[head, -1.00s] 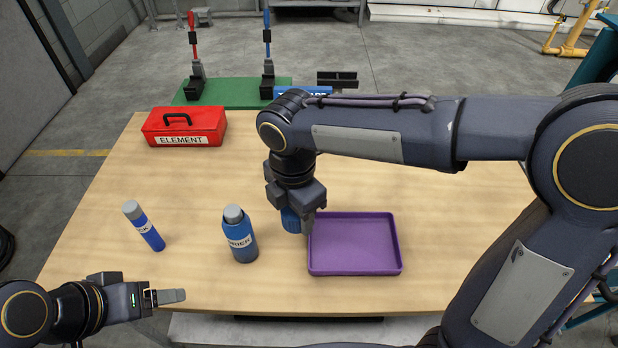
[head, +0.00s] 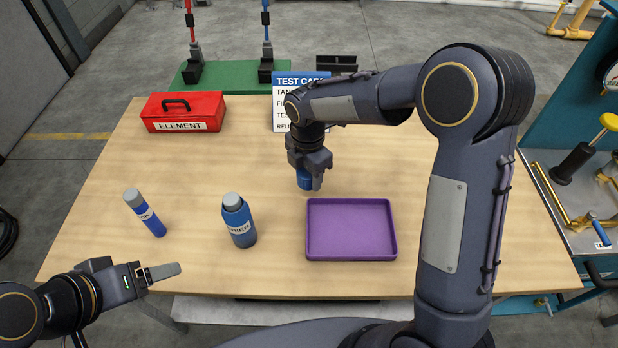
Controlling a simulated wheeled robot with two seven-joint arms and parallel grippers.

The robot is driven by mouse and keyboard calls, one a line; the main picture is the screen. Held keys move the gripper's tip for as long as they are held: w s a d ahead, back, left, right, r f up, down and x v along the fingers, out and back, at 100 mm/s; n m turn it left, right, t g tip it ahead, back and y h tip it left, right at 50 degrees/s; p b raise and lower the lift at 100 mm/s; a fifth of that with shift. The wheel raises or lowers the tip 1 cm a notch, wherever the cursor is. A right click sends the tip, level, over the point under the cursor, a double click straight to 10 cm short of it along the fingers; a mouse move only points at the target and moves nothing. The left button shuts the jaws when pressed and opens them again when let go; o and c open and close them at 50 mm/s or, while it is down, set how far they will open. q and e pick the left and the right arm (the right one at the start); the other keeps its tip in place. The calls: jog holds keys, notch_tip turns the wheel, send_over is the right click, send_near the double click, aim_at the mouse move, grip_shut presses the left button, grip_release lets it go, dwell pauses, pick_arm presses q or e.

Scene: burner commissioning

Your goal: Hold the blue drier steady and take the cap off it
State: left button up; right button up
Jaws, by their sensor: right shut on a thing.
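The blue drier (head: 239,222) is a bottle with a grey cap (head: 232,200) on its top. It stands on the table left of the purple tray, and no gripper touches it. My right gripper (head: 308,178) points down behind the tray, shut on a blue object (head: 306,182). The gripper hides most of that object, and I cannot tell whether it touches the table. My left gripper (head: 164,271) is near the table's front left edge, left of and nearer than the drier. Its fingers show edge-on, so their opening is unclear.
The purple tray (head: 350,256) is empty. A red element box (head: 182,112), a green base (head: 222,75) with levers and a test card (head: 284,95) are at the back.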

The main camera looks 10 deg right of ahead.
aim_at(309, 182)
jog(key=shift+w+d+f, duration=0.1)
jog(key=shift+w+f, duration=0.1)
jog(key=shift+f, duration=0.05)
jog(key=shift+w+d+f, duration=0.1)
jog(key=shift+w+f, duration=0.05)
jog(key=shift+f, duration=0.8)
jog(key=shift+w+f, duration=0.1)
jog(key=shift+f, duration=0.85)
jog(key=shift+f, duration=0.15)
jog(key=o, duration=1.1)
notch_tip(309, 182, up, 12)
jog(key=shift+r, duration=0.2)
